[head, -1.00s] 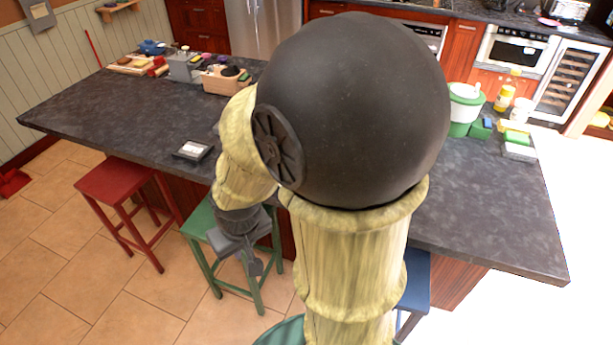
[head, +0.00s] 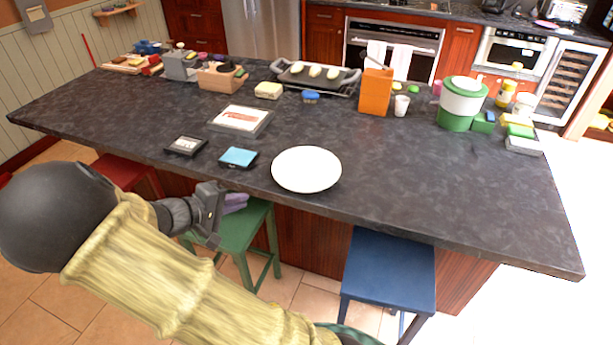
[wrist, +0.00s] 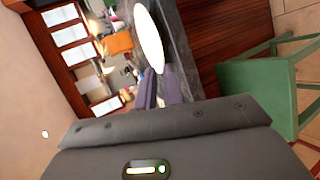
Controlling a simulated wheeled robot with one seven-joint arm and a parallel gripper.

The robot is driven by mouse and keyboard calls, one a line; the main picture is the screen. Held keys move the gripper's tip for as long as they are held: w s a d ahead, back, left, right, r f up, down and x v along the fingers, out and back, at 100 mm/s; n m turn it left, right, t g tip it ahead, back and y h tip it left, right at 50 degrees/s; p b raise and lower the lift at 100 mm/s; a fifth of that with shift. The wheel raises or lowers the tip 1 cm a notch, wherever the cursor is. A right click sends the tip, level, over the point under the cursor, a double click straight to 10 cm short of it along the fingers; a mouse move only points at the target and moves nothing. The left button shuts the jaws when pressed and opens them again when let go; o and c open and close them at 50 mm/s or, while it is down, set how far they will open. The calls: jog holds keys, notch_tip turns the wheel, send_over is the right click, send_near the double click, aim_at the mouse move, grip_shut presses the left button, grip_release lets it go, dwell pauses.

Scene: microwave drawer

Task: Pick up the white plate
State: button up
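The white plate (head: 306,169) lies flat on the dark countertop, close to its front edge, in the head view. It also shows at the top of the wrist view (wrist: 149,35), tilted by the camera's roll. My gripper (head: 236,203) is in front of the counter, left of the plate and above the green stool, apart from the plate. In the wrist view its two purple-grey fingers (wrist: 162,88) stand near each other with a narrow gap between them. Nothing is held there.
A blue-topped small item (head: 239,157), a black-framed item (head: 186,146) and a framed tray (head: 240,119) lie left of the plate. An orange box (head: 376,92) and white cup (head: 401,105) stand behind. The green stool (head: 232,228) and blue stool (head: 390,268) stand in front; counter right of the plate is clear.

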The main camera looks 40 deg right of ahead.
jog(key=shift+w+r, duration=0.15)
jog(key=shift+r, duration=0.05)
jog(key=p, duration=0.1)
send_near(288, 186)
jog(key=x, duration=0.4)
dwell(0.3)
jog(key=p+x, duration=0.1)
jog(key=x, duration=0.4)
jog(key=shift+f, duration=0.1)
dwell(0.5)
